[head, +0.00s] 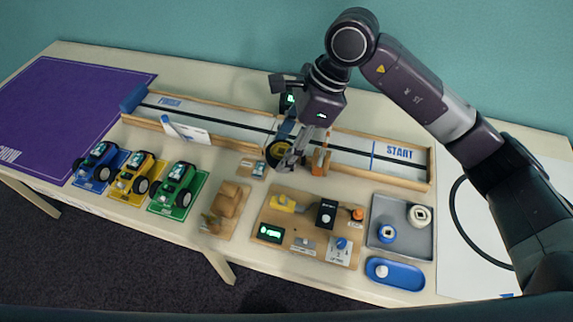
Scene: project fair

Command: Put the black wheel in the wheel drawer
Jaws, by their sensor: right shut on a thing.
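My right gripper (283,163) reaches in from the right and points down over the middle of the table, in front of the track. It is shut on a dark, round thing with some yellow on it, which looks like the black wheel (276,151); the fingers hide part of it. I cannot make out a wheel drawer in this view. My left gripper is not in view.
The wooden-edged track (349,154) runs along the back. Blue, yellow and green cars (174,188) stand at the left. A board with small devices (281,222), a grey tray (419,245) and a blue tray (412,275) are at the front right. A purple mat (60,110) covers the left end.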

